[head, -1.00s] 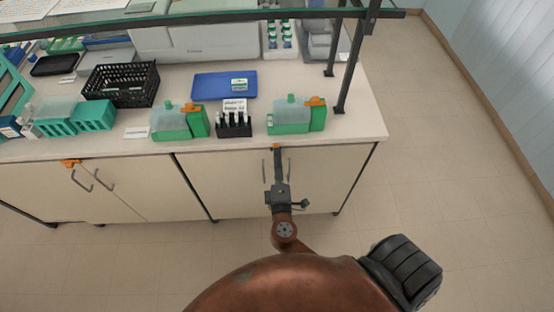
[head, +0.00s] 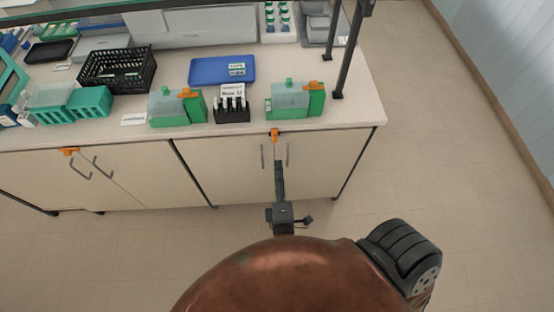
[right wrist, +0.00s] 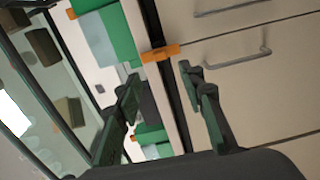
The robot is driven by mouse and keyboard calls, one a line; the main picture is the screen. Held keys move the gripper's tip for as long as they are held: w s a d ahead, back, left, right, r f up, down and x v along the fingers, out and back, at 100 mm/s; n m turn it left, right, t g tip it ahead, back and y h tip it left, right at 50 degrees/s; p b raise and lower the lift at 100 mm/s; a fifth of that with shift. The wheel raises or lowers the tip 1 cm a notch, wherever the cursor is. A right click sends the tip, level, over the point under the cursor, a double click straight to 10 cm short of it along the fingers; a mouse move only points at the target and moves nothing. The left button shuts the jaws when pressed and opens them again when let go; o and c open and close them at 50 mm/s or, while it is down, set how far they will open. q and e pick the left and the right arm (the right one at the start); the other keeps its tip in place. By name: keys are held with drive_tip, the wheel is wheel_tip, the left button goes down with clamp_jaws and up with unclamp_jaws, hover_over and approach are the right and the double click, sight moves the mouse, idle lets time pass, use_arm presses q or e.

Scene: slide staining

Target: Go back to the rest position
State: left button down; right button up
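My right gripper (head: 279,165) is in the head view, in front of the counter's front edge and over the cabinet doors. It looks empty. In the right wrist view its two dark green fingers (right wrist: 160,76) are apart, with nothing held between them. An orange clip (right wrist: 160,53) at the counter edge shows beyond the fingertips; it also shows in the head view (head: 275,133). My left gripper is not in view.
The counter (head: 362,110) holds a black basket (head: 118,72), a blue tray (head: 222,70), a black slide rack (head: 232,112) and green-and-clear containers (head: 292,100). Cabinet handles (head: 287,155) face my gripper. The floor (head: 450,190) at right is clear.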

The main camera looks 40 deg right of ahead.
drive_tip(key=shift+s+a, duration=0.3)
drive_tip(key=shift+s, duration=0.2)
drive_tip(key=shift+f, duration=0.1)
